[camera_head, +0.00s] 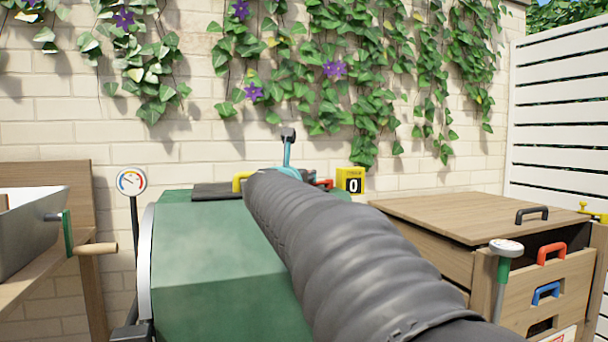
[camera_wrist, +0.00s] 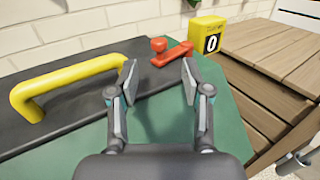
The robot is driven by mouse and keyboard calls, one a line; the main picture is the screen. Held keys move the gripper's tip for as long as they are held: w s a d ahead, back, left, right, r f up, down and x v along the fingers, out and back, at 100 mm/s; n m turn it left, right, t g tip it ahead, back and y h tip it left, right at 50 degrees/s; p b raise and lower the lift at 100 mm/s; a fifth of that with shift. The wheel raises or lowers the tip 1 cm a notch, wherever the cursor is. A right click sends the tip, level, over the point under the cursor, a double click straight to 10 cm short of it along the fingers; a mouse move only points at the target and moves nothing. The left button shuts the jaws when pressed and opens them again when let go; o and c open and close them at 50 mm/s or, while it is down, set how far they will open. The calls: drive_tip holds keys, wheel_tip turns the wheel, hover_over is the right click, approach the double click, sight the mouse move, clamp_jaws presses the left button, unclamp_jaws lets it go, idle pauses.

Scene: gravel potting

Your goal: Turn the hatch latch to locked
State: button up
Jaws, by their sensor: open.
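The red hatch latch (camera_wrist: 172,55) is in the wrist view, at the far right corner of the dark hatch lid (camera_wrist: 75,85). It has a round knob at its left end and a bar slanting to the right. My gripper (camera_wrist: 158,78) is open and empty, its two fingers apart above the lid and the green drum. The latch shows beyond and between the fingertips, with no visible contact. In the head view my arm covers most of the gripper, and only a bit of the red latch (camera_head: 324,183) shows. The lid's yellow handle (camera_wrist: 70,82) is left of my gripper.
A yellow counter box (camera_head: 351,180) reading 0 stands just right of the latch. The green drum (camera_head: 215,245) lies below. A wooden cabinet (camera_head: 470,215) with coloured handles is at the right. A dial gauge (camera_head: 131,181) stands at the left. An ivy-covered brick wall (camera_head: 70,110) is behind.

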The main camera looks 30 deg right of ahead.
drive_tip(key=shift+v, duration=1.25)
